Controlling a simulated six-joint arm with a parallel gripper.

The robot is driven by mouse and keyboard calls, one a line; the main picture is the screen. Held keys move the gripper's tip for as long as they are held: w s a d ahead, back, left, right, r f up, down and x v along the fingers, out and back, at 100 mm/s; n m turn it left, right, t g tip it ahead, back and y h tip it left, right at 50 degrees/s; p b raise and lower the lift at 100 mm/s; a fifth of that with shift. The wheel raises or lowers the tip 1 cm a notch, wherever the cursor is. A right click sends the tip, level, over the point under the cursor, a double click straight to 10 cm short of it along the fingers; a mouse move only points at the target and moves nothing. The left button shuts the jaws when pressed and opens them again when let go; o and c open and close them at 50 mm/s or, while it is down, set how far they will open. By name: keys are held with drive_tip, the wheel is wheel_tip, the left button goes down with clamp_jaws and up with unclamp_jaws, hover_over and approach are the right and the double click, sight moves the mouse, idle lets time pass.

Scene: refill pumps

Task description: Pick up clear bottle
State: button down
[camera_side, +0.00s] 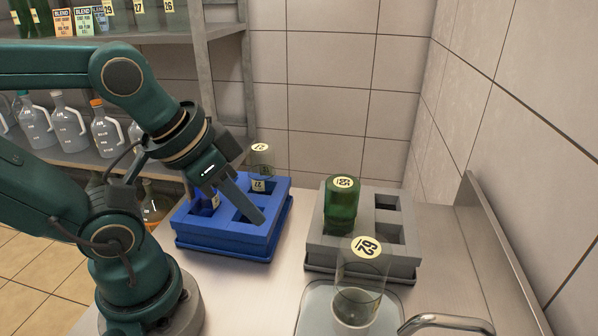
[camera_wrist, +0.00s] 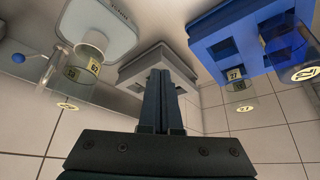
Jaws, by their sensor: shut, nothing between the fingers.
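A clear bottle labelled 27 (camera_side: 262,167) stands upright in the far side of the blue crate (camera_side: 225,240). In the wrist view this clear bottle (camera_wrist: 240,98) is right of the fingers. Another clear bottle (camera_side: 345,276), with a large round label, stands on a pale tray in front; the wrist view shows this bottle (camera_wrist: 72,75) at left. My gripper (camera_side: 262,221) hangs over the blue crate in the side view, hiding part of it. In the wrist view my gripper (camera_wrist: 161,72) has its fingers together, empty and apart from both clear bottles.
A green bottle (camera_side: 341,207) stands in the grey crate (camera_side: 370,248). A blue bottle (camera_side: 207,203) sits in the blue crate. The pale tray (camera_side: 310,308) and a metal tap (camera_side: 445,323) are in front. A metal shelf with jugs and bottles stands behind at left.

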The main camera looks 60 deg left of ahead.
idle(0.4)
unclamp_jaws()
wheel_tip(320, 180, up, 7)
drive_tip(key=m+g, duration=0.2)
drive_tip(key=g, duration=0.3)
hover_over(360, 280)
drive_tip(key=w+a, duration=0.2)
drive_tip(key=a, duration=0.2)
drive_tip(key=shift+a, duration=0.2)
drive_tip(key=shift+w+d+f+g, duration=0.1)
drive_tip(key=shift+d+f, duration=0.1)
drive_tip(key=shift+d, duration=0.25)
drive_tip(key=shift+s+d+f+g, duration=0.1)
drive_tip(key=shift+d+f, duration=0.15)
drive_tip(key=shift+d, duration=0.15)
drive_tip(key=shift+w+d+f+g, duration=0.1)
drive_tip(key=shift+d+f, duration=0.1)
drive_tip(key=shift+d, duration=0.25)
drive_tip(key=shift+f, duration=5.1)
